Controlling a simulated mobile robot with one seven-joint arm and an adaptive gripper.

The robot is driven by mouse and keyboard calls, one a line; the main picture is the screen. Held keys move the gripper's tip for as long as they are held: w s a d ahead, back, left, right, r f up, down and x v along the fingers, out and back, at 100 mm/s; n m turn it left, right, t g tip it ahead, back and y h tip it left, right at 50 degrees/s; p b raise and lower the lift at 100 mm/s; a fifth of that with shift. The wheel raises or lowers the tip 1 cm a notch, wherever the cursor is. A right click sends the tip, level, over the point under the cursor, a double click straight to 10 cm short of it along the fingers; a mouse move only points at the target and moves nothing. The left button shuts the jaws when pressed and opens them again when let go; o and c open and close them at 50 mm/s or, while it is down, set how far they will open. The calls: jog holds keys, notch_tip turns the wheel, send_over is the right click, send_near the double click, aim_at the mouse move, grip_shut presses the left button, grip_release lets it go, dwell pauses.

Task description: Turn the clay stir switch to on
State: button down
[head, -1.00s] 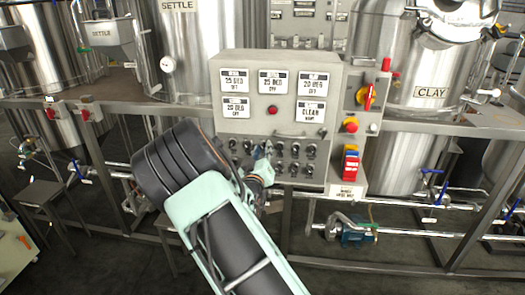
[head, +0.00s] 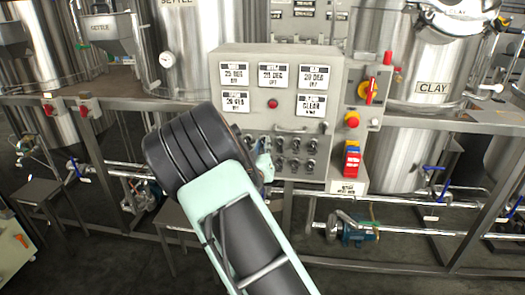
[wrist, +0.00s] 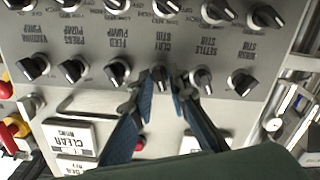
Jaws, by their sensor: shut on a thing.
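The clay stir switch (wrist: 160,74) is a black rotary knob on the grey panel, in the row nearer the display cards. The upside-down label "CLAY STIR" (wrist: 163,43) is beside it in the wrist view. My gripper (wrist: 165,86) has its two blue-grey fingers closed around this knob, one on each side. The fingers partly cover the knob, so its exact pointer direction is hard to tell. In the head view my gripper (head: 264,165) is at the panel's knob rows, mostly hidden behind my arm.
The settle stir knob (wrist: 201,79) and the feed pump knob (wrist: 117,71) are close on either side. A second knob row lies beyond the labels. The control panel (head: 340,90) also bears a handle (head: 291,128). A red-yellow stop button (head: 352,120) is to its right.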

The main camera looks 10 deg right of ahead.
jog(key=m+b, duration=0.9)
jog(key=b, duration=0.4)
jog(key=shift+f+m, duration=0.1)
jog(key=shift+m, duration=0.3)
jog(key=c, duration=2.1)
grip_release()
jog(key=v, duration=1.2)
